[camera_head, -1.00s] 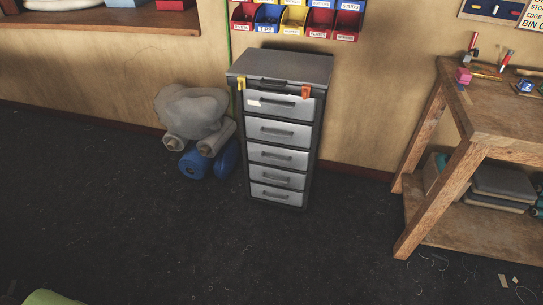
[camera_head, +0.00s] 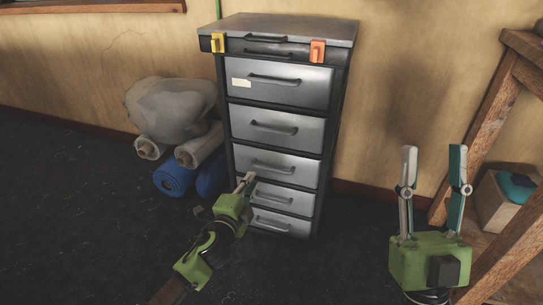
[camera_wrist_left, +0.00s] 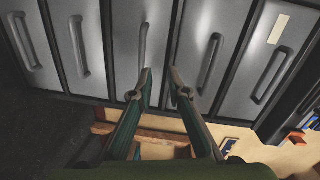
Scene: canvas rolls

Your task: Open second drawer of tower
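The grey drawer tower (camera_head: 292,26) stands against the wall in the head view, its drawers all shut. The second drawer from the top (camera_head: 305,135) has a dark bar handle (camera_head: 272,127). It also shows in the left wrist view (camera_wrist_left: 226,25), just left of the drawer with the pale label. My left gripper (camera_head: 246,182) is in front of the tower's lower drawers in the head view. In the wrist view its two fingers (camera_wrist_left: 160,78) are apart, with nothing between them, near the second and third drawers. My right gripper (camera_head: 434,158) is open and empty, right of the tower.
Yellow (camera_head: 218,42) and orange (camera_head: 317,51) clips hang on the tower's top edge. Rolls (camera_head: 172,175) and a grey bag (camera_head: 170,108) lie left of it. A wooden workbench (camera_head: 500,110) stands at the right, behind my right gripper. The dark floor at left is clear.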

